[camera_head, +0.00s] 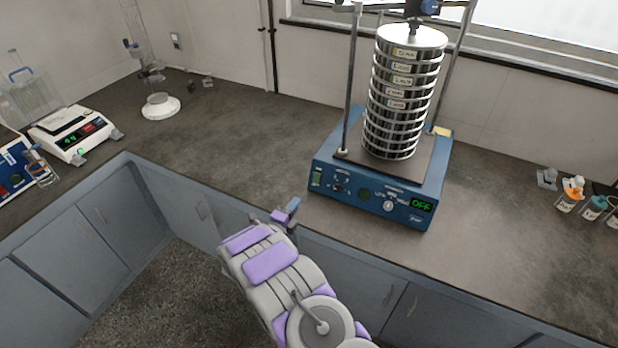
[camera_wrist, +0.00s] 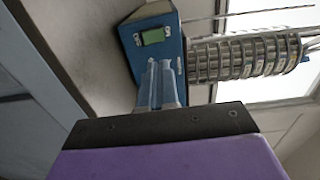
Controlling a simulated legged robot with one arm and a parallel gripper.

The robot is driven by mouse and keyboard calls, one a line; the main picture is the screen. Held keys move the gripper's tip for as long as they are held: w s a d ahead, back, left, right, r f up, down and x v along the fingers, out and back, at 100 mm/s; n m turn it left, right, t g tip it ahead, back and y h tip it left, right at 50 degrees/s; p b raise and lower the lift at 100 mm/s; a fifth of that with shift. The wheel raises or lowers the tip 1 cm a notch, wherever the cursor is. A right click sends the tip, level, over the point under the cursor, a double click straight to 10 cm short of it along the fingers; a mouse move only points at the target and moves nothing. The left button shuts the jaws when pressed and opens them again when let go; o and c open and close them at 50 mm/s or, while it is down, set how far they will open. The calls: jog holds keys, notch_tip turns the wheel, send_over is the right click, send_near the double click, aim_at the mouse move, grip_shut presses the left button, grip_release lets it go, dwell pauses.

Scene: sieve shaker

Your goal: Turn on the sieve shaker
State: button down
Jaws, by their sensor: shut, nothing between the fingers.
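The sieve shaker has a blue base (camera_head: 375,190) on the counter, with a tall stack of metal sieves (camera_head: 402,95) upright on it between rods. Its front has a green rocker switch (camera_head: 317,179) at the left end, a pale knob (camera_head: 388,205) and a display (camera_head: 422,204) reading OFF in green. My gripper (camera_head: 293,204) is by the counter's front edge, left of and apart from the base. In the wrist view, the shut, empty fingers (camera_wrist: 160,64) point toward the blue base (camera_wrist: 135,60), just below a green rectangle (camera_wrist: 153,36) that looks like the switch. The sieve stack (camera_wrist: 245,57) lies right; whether the fingertips touch the base is unclear.
A white balance (camera_head: 72,133) and another blue device (camera_head: 15,170) stand at the left. A white-based glassware stand (camera_head: 160,105) is at the back left. Small bottles (camera_head: 570,195) stand at the right. The counter (camera_head: 235,130) left of the shaker is clear.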

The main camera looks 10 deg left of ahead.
jog(key=shift+s+f, duration=0.25)
jog(key=shift+a, duration=0.1)
jog(key=b, duration=0.3)
send_near(316, 175)
jog(key=x, duration=0.5)
jog(key=shift+w, duration=0.2)
jog(key=shift+x, duration=0.8)
